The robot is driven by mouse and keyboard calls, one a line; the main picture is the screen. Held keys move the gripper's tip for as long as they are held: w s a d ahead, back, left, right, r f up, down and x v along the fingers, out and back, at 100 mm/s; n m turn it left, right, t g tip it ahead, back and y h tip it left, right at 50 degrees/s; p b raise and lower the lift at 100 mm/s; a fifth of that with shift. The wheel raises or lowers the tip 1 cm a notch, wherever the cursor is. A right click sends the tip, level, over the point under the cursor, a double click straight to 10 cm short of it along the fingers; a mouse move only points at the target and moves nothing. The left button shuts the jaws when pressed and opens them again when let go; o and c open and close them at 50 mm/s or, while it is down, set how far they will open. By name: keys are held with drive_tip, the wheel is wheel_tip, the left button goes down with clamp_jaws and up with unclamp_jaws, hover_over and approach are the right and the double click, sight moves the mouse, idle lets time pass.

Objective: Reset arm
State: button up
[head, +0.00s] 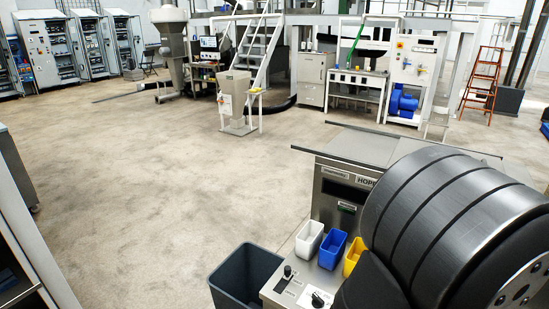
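My gripper is not in view. What looks like a dark, ribbed, rounded part of my own arm fills the lower right of the head view, close to the camera. It hides the right part of the steel machine (335,196) with the flat grey top (360,148). Whether anything is held cannot be seen.
White (309,240), blue (332,249) and yellow (353,256) bins stand beside a control panel (290,287) with knobs. A dark grey waste bin (245,275) stands left of it. The concrete floor (170,170) is open. Cabinets (50,52), stairs (258,50) and an orange ladder (483,85) stand behind.

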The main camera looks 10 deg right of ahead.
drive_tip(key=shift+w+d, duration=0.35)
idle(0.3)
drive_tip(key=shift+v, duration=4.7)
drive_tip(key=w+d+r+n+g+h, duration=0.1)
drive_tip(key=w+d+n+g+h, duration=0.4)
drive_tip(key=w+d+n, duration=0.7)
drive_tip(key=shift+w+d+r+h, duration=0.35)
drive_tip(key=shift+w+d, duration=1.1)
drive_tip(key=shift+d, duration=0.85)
